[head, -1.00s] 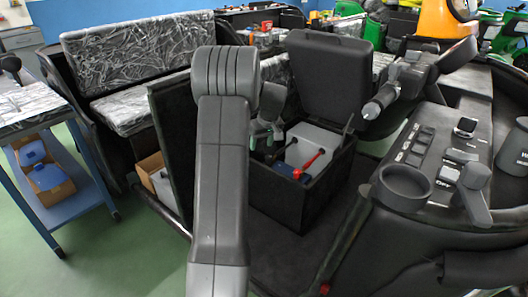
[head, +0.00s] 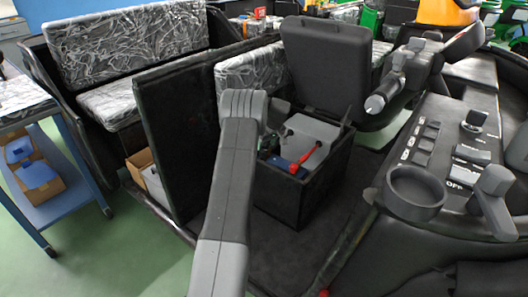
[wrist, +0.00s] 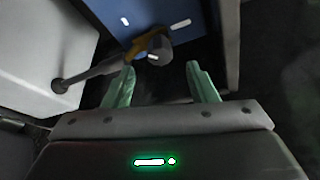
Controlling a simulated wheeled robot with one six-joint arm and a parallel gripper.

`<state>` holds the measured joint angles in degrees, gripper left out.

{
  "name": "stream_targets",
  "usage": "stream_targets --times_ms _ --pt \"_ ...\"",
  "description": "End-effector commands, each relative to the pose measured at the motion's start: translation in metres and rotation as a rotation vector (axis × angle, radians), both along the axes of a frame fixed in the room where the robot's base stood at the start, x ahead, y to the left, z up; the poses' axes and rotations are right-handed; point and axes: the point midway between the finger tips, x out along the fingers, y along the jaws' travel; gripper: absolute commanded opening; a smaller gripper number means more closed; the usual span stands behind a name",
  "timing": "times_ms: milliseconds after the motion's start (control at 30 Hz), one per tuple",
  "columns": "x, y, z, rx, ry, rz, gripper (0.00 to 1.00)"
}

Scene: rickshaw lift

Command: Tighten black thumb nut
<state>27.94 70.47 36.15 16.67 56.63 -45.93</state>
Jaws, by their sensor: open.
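In the wrist view, a dark round knob (wrist: 162,52), which looks like the black thumb nut, sits beside a brass-coloured clamp piece (wrist: 146,46) over a blue surface (wrist: 190,14). My gripper (wrist: 160,67) is open, with one green finger on each side of the knob's line. The knob appears just beyond the fingertips, and I see no contact. A dark cable (wrist: 95,72) runs from a pale grey box at the left to the clamp. In the head view, my arm hides most of the gripper, and the nut cannot be made out there.
The open black seat box (head: 283,200) has its lid (head: 328,65) raised. Inside are a grey case (head: 312,132), a red handle (head: 306,158) and a blue block (head: 287,166). A black panel (head: 180,130) stands left of the box. The control console (head: 440,150) is at the right.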

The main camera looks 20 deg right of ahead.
Motion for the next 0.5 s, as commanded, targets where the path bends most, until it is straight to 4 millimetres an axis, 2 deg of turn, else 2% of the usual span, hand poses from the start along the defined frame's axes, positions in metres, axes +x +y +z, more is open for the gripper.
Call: stream_targets --times_ms 33,200,333,500 --pt "0.004 0.001 -0.012 0.001 0.001 0.000 0.52" --pt "0.014 0.002 -0.037 0.000 0.000 0.000 0.52" --pt "0.019 0.003 -0.047 -0.001 0.000 -0.001 0.52" --pt "0.021 0.004 -0.051 0.000 -0.001 -0.001 0.52"
